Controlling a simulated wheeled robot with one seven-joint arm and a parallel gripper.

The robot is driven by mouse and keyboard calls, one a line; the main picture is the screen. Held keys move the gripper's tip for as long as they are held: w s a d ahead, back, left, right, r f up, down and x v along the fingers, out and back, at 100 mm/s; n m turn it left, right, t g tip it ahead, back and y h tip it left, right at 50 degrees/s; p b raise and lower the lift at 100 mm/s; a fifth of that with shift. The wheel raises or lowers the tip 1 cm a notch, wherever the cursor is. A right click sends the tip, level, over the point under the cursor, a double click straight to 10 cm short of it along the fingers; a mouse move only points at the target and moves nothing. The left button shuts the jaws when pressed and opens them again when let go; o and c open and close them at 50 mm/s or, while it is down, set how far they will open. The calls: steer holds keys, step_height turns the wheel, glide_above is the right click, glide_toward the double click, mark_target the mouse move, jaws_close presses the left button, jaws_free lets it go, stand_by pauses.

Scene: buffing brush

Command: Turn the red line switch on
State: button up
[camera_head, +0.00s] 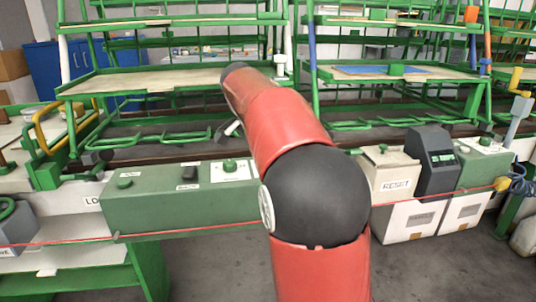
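A thin red line (190,229) runs across the front of the bench, passes behind my arm, and comes out on the right, rising to an orange-yellow fitting (501,184) beside a coiled blue cable. I cannot tell for sure which part is the red line's switch, or whether it is on or off. My red and black arm reaches forward over the bench in the middle of the picture. My gripper does not show clearly; the arm seems to hide it.
A green control box (180,200) with buttons is left of my arm. A light box marked RESET (394,186), a dark display unit (433,160) and another green box (483,162) are right. Green racks (172,80) stand behind. Grey floor (430,270) is free at front right.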

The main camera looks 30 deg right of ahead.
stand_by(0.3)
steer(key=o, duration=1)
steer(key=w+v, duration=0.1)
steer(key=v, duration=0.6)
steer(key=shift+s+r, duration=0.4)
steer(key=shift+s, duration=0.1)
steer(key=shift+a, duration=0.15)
